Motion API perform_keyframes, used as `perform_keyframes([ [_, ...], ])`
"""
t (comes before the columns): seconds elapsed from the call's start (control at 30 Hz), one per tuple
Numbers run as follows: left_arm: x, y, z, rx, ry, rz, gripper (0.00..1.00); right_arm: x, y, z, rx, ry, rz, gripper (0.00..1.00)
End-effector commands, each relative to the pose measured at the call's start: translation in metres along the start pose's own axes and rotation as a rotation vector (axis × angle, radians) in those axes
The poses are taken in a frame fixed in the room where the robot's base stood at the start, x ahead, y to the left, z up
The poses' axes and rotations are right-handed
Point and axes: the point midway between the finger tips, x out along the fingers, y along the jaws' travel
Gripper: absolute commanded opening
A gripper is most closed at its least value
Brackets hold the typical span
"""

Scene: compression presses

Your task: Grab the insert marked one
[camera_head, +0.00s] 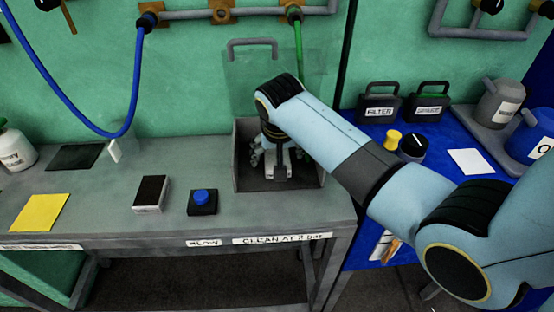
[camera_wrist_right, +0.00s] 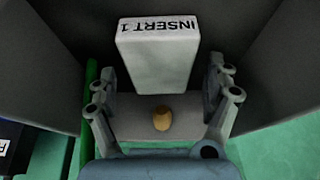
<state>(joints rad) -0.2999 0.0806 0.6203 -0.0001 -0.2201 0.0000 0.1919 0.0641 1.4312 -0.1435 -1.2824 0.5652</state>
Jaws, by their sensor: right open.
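The insert, a pale block marked "INSERT 1" (camera_wrist_right: 158,62), stands inside a grey box in the right wrist view, its lettering upside down there. My right gripper (camera_wrist_right: 160,72) is open, with one finger on each side of the block and a visible gap at both sides. In the head view my right gripper (camera_head: 272,160) reaches down into the grey open-topped box (camera_head: 240,182) on the bench. My arm and gripper hide much of the inside there, and I cannot clearly tell the insert from the fingers. My left gripper is not in view.
The box walls stand close around the gripper, with a raised clear lid (camera_head: 240,75) behind. A blue button (camera_head: 201,197) and a dark-topped block (camera_head: 151,194) sit left of the box. A green hose (camera_head: 298,45) hangs behind. The blue table (camera_head: 440,165) at right holds several items.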

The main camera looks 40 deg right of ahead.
Motion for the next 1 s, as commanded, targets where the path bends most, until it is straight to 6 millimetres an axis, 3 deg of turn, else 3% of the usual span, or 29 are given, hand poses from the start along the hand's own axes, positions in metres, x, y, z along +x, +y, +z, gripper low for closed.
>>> perform_keyframes([
  [0.43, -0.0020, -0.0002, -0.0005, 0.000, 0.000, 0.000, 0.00, 0.0023, -0.0001, 0.0012, 0.000, -0.001, 0.000, 0.83],
  [1.0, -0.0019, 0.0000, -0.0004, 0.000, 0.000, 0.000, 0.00, 0.0035, 0.0017, 0.0026, -0.002, -0.004, 0.005, 0.09],
])
